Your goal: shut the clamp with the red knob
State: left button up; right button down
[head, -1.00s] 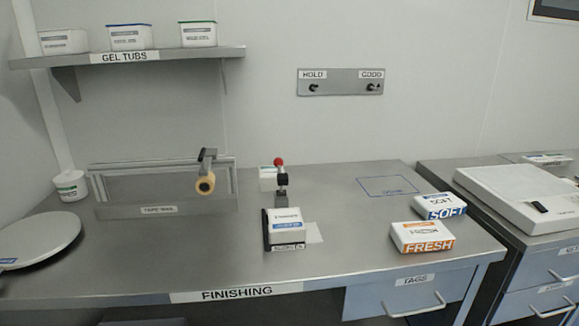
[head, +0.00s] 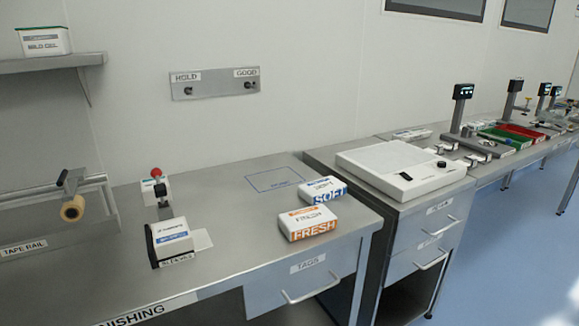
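The red knob (head: 156,172) tops a small upright clamp (head: 163,192) on the steel finishing bench, behind the white sleeves box (head: 172,238). The clamp is small in the view, and I cannot tell how its arm stands. A white block or tub sits right behind it, partly hidden. Neither of my grippers shows in the head view.
A soft pack (head: 322,190) and a fresh pack (head: 308,222) lie right of the clamp, near a blue outlined square (head: 275,180). The tape rail (head: 40,212) stands at left. A white flat device (head: 405,172) sits on the neighbouring cabinet. Blue floor is clear at right.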

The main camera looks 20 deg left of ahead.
aim_at(160, 191)
jog(key=z, duration=1)
jog(key=i, duration=0.2)
jog(key=u, duration=2.65)
